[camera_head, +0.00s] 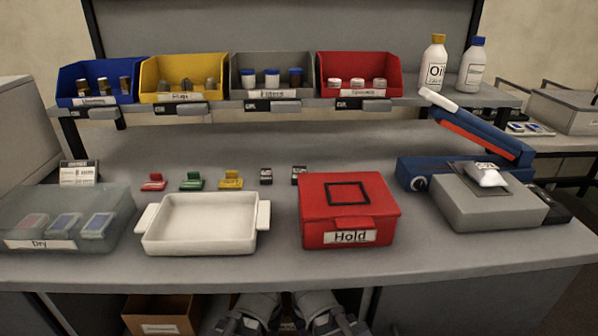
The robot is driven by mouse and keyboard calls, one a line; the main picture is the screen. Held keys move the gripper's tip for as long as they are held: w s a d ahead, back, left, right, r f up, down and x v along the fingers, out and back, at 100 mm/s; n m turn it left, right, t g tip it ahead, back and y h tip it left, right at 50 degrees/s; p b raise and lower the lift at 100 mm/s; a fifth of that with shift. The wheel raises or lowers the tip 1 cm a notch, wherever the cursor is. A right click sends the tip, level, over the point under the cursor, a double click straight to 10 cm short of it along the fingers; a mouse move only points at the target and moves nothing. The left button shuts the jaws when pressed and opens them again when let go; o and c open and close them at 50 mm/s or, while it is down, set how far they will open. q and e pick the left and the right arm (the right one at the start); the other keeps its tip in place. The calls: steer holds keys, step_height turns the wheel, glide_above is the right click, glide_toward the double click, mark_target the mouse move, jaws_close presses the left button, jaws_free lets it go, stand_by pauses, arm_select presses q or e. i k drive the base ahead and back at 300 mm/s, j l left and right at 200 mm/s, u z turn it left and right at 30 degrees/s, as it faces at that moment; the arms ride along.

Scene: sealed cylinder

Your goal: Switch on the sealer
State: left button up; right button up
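The sealer (470,135) stands at the right of the bench. It has a blue base (408,167), a raised blue and orange-red arm and a white handle end (438,100). My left gripper (243,326) and my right gripper (340,326) are low at the bottom centre, below the bench's front edge and far from the sealer. Both are cut off by the picture's edge, so whether they are open is unclear.
A grey block (490,212) with a white packet (486,174) on it stands in front of the sealer. A red "Hold" box (314,207), a white tray (162,246) and a translucent "Dry" box (118,213) line the front. Bins and two bottles fill the shelf (215,113).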

mark_target(542, 196)
steer(key=k, duration=0.35)
steer(key=k+l+z, duration=0.1)
steer(key=l+z, duration=0.55)
steer(key=k+l+z, duration=0.1)
steer(key=z, duration=0.25)
steer(key=l, duration=0.1)
